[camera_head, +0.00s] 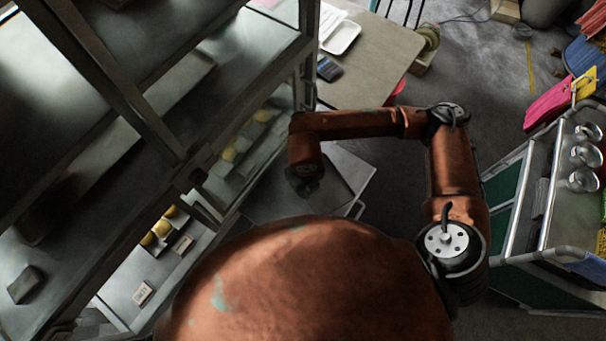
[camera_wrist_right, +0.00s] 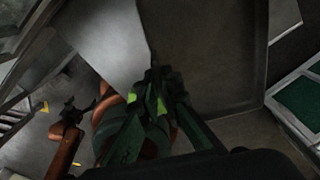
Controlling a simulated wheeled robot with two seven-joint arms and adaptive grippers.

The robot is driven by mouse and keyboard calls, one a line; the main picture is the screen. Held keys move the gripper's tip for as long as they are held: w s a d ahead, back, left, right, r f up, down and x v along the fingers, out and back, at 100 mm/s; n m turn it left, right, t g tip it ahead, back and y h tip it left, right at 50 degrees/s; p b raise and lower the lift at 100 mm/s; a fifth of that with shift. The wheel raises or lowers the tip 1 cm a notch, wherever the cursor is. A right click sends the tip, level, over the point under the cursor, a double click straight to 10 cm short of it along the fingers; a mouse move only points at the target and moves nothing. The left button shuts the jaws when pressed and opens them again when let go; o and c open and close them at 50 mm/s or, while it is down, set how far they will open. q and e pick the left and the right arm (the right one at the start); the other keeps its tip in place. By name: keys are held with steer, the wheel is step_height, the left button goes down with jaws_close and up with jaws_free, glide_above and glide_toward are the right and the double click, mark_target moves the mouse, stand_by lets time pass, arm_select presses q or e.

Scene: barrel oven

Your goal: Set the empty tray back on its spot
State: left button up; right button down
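A dark flat tray with a raised rim (camera_wrist_right: 210,50) fills the upper middle of the right wrist view, with nothing visible on it. My right gripper (camera_wrist_right: 162,80) is at its lower left edge. The fingers look close together, but whether they clamp the rim is unclear. In the head view, my right gripper (camera_head: 308,190) points down above a grey flat surface (camera_head: 345,165) beside the rack; its fingertips are too dark to read. My left gripper (camera_wrist_right: 75,106) shows small at the left of the wrist view, apart from the tray. It is hidden in the head view.
A metal rack (camera_head: 185,150) with shelves stands at the left; yellowish buns (camera_head: 160,228) and small cards lie on it. A table (camera_head: 375,55) with papers and a white dish stands behind. A cart (camera_head: 555,215) with metal bowls stands right. Grey floor is open between.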

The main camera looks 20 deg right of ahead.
steer(key=shift+s+a+r, duration=0.1)
steer(key=shift+s+r, duration=0.1)
steer(key=shift+s, duration=0.2)
steer(key=shift+w+d+r+n, duration=0.25)
steer(key=shift+d+r+n, duration=0.1)
steer(key=shift+n, duration=0.55)
steer(key=w+d+r+n+p, duration=0.1)
steer(key=d+r+n, duration=0.4)
steer(key=n, duration=1)
steer(key=w+d+r+n+p, duration=0.1)
steer(key=w+d+r+n, duration=0.3)
steer(key=n, duration=1.2)
step_height(320, 180, up, 3)
steer(key=shift+d, duration=0.35)
